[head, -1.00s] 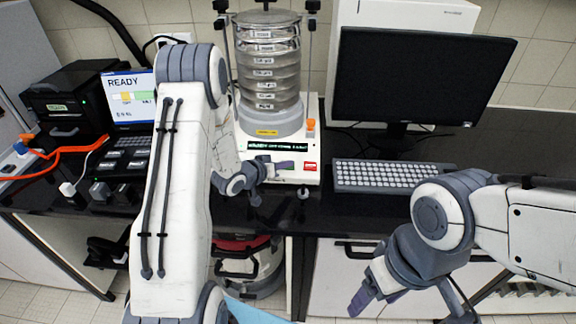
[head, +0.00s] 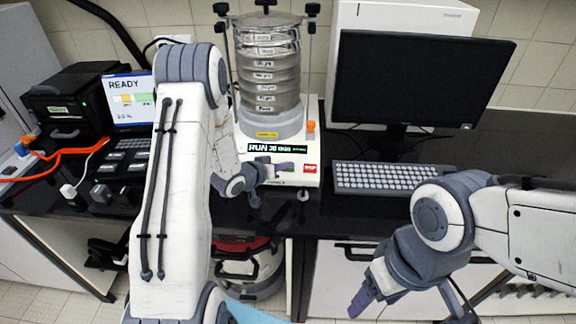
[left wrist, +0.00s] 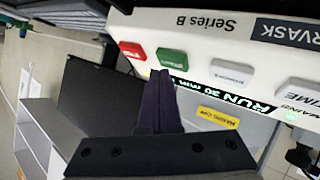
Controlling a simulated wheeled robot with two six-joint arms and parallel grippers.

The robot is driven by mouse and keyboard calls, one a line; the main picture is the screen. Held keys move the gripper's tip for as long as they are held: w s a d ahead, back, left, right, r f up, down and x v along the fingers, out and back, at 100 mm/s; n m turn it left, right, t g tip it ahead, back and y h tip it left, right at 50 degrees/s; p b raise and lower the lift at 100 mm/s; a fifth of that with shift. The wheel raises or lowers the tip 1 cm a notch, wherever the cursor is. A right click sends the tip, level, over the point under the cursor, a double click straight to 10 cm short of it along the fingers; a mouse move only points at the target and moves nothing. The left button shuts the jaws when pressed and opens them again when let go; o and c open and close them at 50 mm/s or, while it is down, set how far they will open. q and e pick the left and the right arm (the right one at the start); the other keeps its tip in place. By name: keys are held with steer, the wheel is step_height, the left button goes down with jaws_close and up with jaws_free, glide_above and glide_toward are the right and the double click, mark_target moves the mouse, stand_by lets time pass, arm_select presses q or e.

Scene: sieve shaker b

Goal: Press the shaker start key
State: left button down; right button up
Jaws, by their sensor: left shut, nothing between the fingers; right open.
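The sieve shaker (head: 270,122) stands at the back of the bench with its stack of metal sieves. Its display (head: 270,148) reads RUN 30. In the left wrist view, the green key (left wrist: 172,58) and red key (left wrist: 133,50) sit on the white front panel. My left gripper (head: 287,166) is shut and empty in front of the panel. In the left wrist view, its fingertips (left wrist: 160,76) end right by the green key; I cannot tell whether they touch it. My right gripper (head: 362,302) is open and empty, away from the shaker.
A keyboard (head: 387,177) and a dark monitor (head: 420,80) stand right of the shaker. A black device (head: 68,100) and a screen reading READY (head: 130,95) are at the left, with orange cables (head: 70,150). The bench front is mostly clear.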

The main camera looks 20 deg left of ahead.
arm_select(q)
steer(key=shift+s+r, duration=0.1)
steer(key=shift+r, duration=0.15)
steer(key=r+p, duration=0.1)
steer(key=s+r+p, duration=0.1)
steer(key=r, duration=0.1)
steer(key=s+r+p, duration=0.1)
steer(key=shift+d+r, duration=0.2)
steer(key=shift+d, duration=0.15)
stand_by(0.8)
